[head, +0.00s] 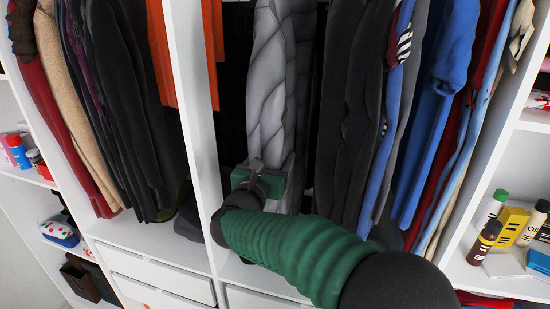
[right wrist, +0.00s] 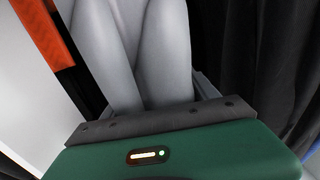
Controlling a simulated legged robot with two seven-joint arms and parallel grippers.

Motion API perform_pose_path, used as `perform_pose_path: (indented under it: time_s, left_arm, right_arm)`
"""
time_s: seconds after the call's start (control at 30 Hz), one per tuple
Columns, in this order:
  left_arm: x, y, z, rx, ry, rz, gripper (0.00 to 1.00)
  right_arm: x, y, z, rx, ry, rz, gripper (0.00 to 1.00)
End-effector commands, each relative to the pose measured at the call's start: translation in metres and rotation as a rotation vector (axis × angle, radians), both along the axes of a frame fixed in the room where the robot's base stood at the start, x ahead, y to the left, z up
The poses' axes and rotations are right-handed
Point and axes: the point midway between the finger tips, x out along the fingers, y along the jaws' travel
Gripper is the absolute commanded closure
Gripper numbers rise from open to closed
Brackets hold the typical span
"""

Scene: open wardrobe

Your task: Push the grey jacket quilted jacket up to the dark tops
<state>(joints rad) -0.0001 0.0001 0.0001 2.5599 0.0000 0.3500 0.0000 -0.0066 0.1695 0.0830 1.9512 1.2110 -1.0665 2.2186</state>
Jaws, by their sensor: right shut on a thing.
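The grey quilted jacket (head: 275,90) hangs in the middle wardrobe section; its lower part fills the right wrist view (right wrist: 150,55). My right gripper (head: 256,165), on the green arm from the lower right, is at the jacket's lower part and shut on it. Its fingertips are hidden in the wrist view. The dark tops (head: 350,110) hang just right of the jacket, with a narrow dark gap between them lower down. My left gripper is not in view.
A white upright panel (head: 190,80) stands left of the jacket, with an orange garment (head: 212,45) beside it. Blue clothes (head: 430,120) hang right of the dark tops. White drawers (head: 160,278) are below; bottles (head: 485,240) stand on the right shelf.

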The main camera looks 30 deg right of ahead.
Motion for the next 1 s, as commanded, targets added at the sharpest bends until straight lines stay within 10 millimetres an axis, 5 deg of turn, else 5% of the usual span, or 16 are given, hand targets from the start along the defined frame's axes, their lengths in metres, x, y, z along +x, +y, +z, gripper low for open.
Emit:
perform_pose_path:
  time_s: [0.3,0.7,0.73,0.9,1.0]
  left_arm:
    - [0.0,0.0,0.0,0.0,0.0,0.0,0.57]
    - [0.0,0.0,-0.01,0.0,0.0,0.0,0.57]
    - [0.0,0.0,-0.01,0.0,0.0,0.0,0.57]
    - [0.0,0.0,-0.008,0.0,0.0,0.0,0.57]
    - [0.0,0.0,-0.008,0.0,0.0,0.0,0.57]
  right_arm:
    - [0.001,-0.003,0.002,-0.003,-0.005,-0.002,1.0]
    - [-0.006,-0.009,0.001,0.0,-0.006,-0.005,1.0]
    - [-0.006,-0.009,0.001,0.0,-0.006,-0.004,0.31]
    - [-0.005,-0.008,0.002,0.0,-0.004,-0.003,0.08]
    - [-0.005,-0.008,0.001,0.0,-0.003,-0.002,0.06]
